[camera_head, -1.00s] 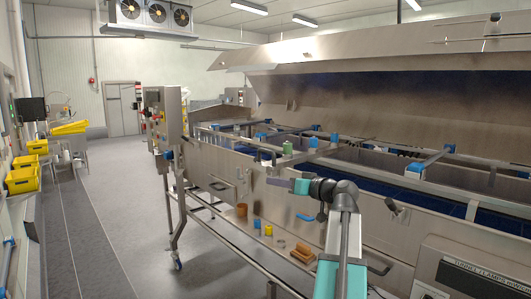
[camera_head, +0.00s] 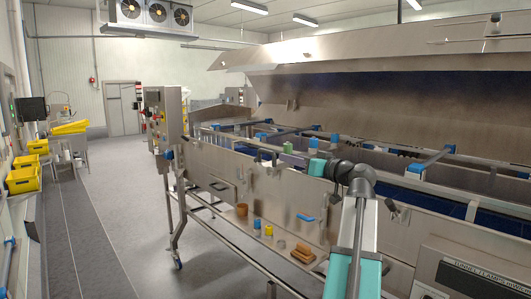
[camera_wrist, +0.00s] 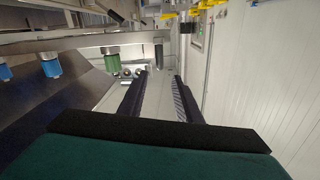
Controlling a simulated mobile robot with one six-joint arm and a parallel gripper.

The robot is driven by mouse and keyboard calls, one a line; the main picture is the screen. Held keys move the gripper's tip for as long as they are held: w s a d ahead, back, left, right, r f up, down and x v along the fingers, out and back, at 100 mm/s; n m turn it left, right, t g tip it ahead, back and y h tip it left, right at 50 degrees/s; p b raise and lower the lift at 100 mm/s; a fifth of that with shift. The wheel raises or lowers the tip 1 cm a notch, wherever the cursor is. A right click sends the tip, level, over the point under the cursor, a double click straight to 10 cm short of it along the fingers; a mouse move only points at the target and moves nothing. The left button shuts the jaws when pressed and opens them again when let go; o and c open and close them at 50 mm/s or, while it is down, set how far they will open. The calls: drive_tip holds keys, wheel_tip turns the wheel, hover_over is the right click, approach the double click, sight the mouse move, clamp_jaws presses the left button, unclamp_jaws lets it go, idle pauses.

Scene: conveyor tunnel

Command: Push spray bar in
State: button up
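Several spray bars lie across the open tunnel with blue ends. One bar end is a green knob (camera_head: 288,147) near the tunnel's front wall. In the wrist view the green knob (camera_wrist: 112,61) is ahead and left of my gripper (camera_wrist: 159,76), with blue bar ends (camera_wrist: 50,65) further left. The two dark fingers are apart with nothing between them. In the head view my teal gripper body (camera_head: 317,167) is at the height of the front rim, right of the green knob. The fingers are hard to make out there. I cannot tell how far any bar sticks out.
The steel front wall (camera_head: 210,167) runs along the tunnel, with its hood (camera_head: 390,75) raised. A lower shelf holds an orange-brown pot (camera_head: 241,210), yellow cups (camera_head: 268,230) and a brown block (camera_head: 303,253). A control cabinet (camera_head: 163,115) stands at the far end.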

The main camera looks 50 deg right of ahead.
sight(271, 153)
drive_tip(key=w+p, duration=0.1)
drive_tip(key=w, duration=0.3)
drive_tip(key=w+p, duration=0.1)
drive_tip(key=w, duration=0.3)
drive_tip(key=w+d+p, duration=0.1)
drive_tip(key=w, duration=0.3)
drive_tip(key=shift+w+p, duration=0.3)
drive_tip(key=shift+w, duration=0.05)
clamp_jaws()
